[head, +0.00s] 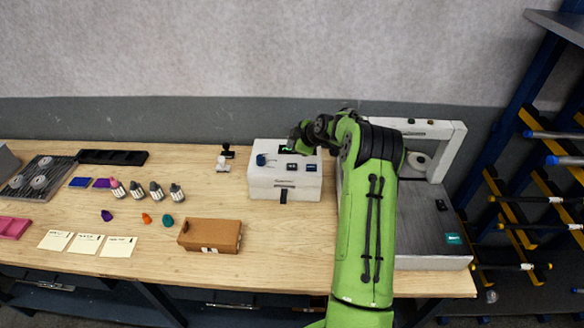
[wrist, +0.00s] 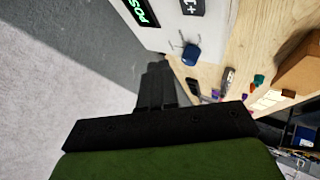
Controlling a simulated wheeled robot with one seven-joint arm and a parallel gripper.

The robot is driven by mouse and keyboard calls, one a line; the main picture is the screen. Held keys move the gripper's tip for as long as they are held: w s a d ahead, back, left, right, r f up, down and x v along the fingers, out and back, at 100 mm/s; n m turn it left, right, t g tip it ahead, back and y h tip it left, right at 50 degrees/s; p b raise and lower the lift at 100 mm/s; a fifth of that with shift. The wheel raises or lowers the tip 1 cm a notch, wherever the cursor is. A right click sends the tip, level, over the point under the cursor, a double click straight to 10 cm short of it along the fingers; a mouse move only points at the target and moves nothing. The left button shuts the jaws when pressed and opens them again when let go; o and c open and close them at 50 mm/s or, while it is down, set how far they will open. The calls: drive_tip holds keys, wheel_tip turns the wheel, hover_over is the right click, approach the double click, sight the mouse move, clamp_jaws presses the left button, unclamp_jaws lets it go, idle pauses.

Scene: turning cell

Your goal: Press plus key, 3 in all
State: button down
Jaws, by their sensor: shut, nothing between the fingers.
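A white control box (head: 262,182) stands on the bench. It has a lit green display (head: 286,149), a blue knob (head: 261,160) at its left and two dark keys at its middle and right. In the wrist view, a dark key with a white plus mark, the plus key (wrist: 192,6), is cut by the top edge. The display (wrist: 140,12) and the blue knob (wrist: 190,53) also show there. My gripper (head: 294,136) is shut and empty, above the back of the box. Its closed fingers (wrist: 156,75) point toward the box and appear clear of the keys.
A cardboard box (head: 210,235) lies left of the control box. A grey machine with a white frame (head: 450,150) stands at right, beside my arm. A rack is at far right.

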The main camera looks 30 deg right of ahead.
drive_tip(key=b, duration=0.3)
hover_over(294, 168)
wheel_tip(294, 168, down, 6)
drive_tip(key=shift+a+r, duration=0.1)
drive_tip(key=shift+f, duration=0.4)
drive_tip(key=shift+b, duration=0.35)
idle(1.0)
drive_tip(key=shift+f+b, duration=0.35)
drive_tip(key=shift+b, duration=0.3)
drive_tip(key=shift+f+b, duration=0.4)
drive_tip(key=shift+b, duration=0.15)
idle(0.5)
drive_tip(key=shift+r, duration=0.9)
drive_tip(key=shift+r+p, duration=1.1)
drive_tip(key=shift+r, duration=1.4)
